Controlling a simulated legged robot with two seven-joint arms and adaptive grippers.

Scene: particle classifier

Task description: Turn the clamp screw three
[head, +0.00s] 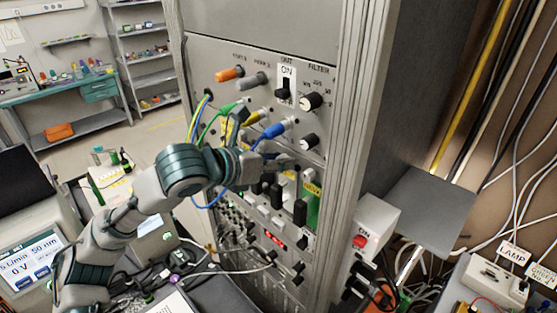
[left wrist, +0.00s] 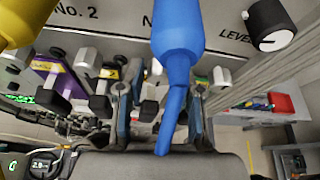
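My left gripper (head: 278,164) is at the rack's front panel in the head view, below the blue plug. In the left wrist view its two fingers (left wrist: 160,122) stand apart. A grey and black piece (left wrist: 149,105) shows between them, partly behind the blue cable; I cannot tell whether it is clamp screw three or whether a finger touches it. To its left are a module with the yellow label 2 (left wrist: 108,74) and a purple module (left wrist: 52,80). In the head view a green module (head: 312,208) with a black handle (head: 300,212) sits right of the gripper. My right gripper is not in view.
A blue plug (head: 272,131) with its cable hangs close over the gripper, and it crosses the left wrist view (left wrist: 177,40). A yellow plug (head: 249,117) and several cables are nearby. Black knobs (head: 309,101) sit above right. A white ON switch box (head: 366,234) stands right of the rack.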

